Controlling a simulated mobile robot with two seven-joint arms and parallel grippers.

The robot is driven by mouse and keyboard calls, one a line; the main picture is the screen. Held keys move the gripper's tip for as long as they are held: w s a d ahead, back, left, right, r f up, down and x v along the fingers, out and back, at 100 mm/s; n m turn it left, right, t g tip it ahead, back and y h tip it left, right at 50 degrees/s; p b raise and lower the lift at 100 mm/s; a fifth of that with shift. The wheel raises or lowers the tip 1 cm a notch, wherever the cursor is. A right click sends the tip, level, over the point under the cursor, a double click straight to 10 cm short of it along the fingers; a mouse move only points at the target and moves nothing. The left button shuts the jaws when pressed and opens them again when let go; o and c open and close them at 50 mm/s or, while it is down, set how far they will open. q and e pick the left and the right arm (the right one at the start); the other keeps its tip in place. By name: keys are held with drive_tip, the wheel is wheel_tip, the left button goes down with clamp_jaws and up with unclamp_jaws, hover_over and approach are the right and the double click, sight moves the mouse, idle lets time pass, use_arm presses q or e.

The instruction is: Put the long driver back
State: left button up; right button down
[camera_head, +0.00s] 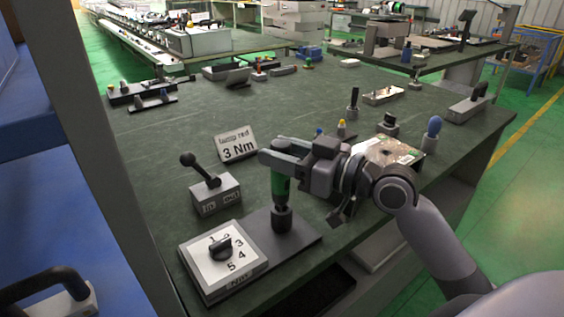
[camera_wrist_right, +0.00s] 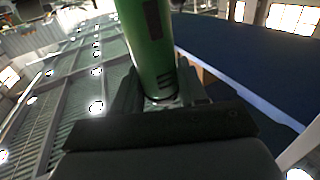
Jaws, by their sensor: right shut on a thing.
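The long driver (camera_head: 280,186) has a green body and stands upright, its lower end at a dark round holder (camera_head: 282,218) on a dark base plate (camera_head: 305,237). I cannot tell whether it is fully seated. My right gripper (camera_head: 277,160) is shut around the driver's upper part, reaching in from the right. In the right wrist view the green driver (camera_wrist_right: 148,45) rises between the fingers. My left gripper is not in view.
A dial box (camera_head: 222,262) with numbers stands left of the holder. Behind are a lever box (camera_head: 215,193) and a sign (camera_head: 237,144) reading "lamp red 3 Nm". A metal part (camera_head: 385,153) lies behind my right arm. The table's middle is clear.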

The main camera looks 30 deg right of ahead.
drive_tip(key=shift+f, duration=0.6)
drive_tip(key=shift+f, duration=0.25)
drive_tip(key=c, duration=0.6)
unclamp_jaws()
drive_tip(key=shift+s+r, duration=0.1)
drive_tip(key=shift+r, duration=0.05)
